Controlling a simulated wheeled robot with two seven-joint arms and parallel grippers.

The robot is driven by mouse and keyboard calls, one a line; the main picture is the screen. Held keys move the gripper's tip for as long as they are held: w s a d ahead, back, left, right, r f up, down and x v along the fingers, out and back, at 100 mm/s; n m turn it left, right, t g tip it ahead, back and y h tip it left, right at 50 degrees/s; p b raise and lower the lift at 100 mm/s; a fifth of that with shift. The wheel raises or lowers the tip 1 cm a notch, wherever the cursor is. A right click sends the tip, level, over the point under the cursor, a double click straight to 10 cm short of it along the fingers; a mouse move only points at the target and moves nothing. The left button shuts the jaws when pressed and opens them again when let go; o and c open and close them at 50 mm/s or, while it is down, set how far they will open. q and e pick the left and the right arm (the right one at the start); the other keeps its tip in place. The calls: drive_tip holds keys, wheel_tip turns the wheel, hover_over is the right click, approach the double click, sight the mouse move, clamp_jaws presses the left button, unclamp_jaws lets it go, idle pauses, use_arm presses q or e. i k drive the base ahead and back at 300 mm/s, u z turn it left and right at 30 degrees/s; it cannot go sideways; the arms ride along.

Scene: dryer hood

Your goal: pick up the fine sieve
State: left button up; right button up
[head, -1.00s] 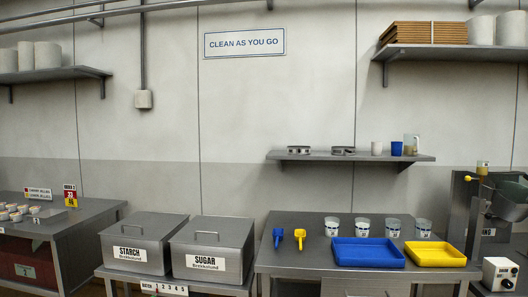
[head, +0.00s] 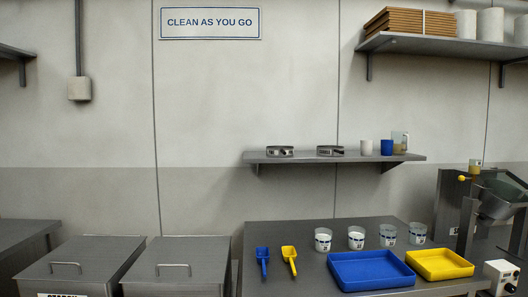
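Two low round metal sieves stand on the grey wall shelf (head: 300,157): a left sieve (head: 280,151) and a right sieve (head: 330,151). Each has a small dark-and-white mark on its front. They look alike at this size, and I cannot tell which one is the fine sieve. Nothing touches either sieve. Neither of my grippers shows in the head view.
A white cup (head: 366,147), a blue cup (head: 387,147) and a clear jug (head: 401,142) share the shelf. Below, a steel table (head: 300,279) holds two scoops, several tubs, a blue tray (head: 371,271) and a yellow tray (head: 440,264). Lidded bins (head: 176,265) stand left.

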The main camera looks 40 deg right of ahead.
sight(273, 151)
drive_tip(key=z, duration=0.45)
drive_tip(key=i, duration=0.9)
drive_tip(key=z, duration=0.65)
